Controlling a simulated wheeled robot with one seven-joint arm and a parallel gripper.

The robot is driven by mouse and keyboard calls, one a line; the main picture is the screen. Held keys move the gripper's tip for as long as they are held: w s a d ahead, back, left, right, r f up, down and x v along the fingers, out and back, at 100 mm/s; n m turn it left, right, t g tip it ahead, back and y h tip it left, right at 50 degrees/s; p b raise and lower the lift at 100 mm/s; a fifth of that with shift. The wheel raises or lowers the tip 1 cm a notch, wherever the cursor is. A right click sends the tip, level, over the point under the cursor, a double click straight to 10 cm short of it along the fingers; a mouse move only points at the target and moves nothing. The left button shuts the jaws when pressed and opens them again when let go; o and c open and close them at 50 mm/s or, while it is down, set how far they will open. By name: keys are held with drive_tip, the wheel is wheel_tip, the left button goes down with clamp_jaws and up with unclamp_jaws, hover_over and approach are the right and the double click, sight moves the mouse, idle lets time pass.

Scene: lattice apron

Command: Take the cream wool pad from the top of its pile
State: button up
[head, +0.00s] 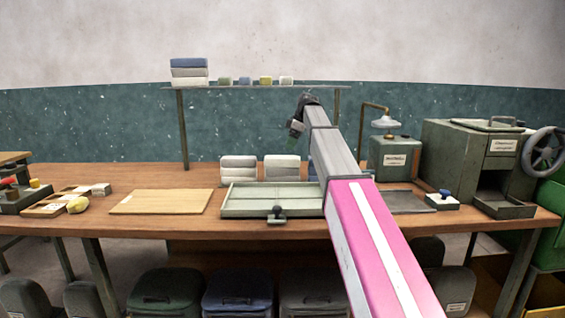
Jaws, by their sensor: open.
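Two piles of pale, folded-looking pads stand at the back of the wooden bench: a left pile (238,168) and a right pile (282,167). Both look off-white to cream, and I cannot tell for sure which is the cream wool. A blue pile (312,168) beside them is mostly hidden behind my arm. My gripper (293,138) is small and dark in this view, pointing down above and behind the right pale pile's top. It is open, with nothing seen between its fingers, and looks apart from the piles.
A shallow green-grey tray (270,201) lies before the piles, with a wooden board (160,202) to its left. A shelf (255,88) above holds a blue-topped stack (189,71) and small blocks. A green press (478,160) stands at right.

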sight(284, 157)
drive_tip(key=x, duration=0.9)
drive_tip(key=shift+f, duration=0.2)
idle(0.6)
drive_tip(key=c, duration=1)
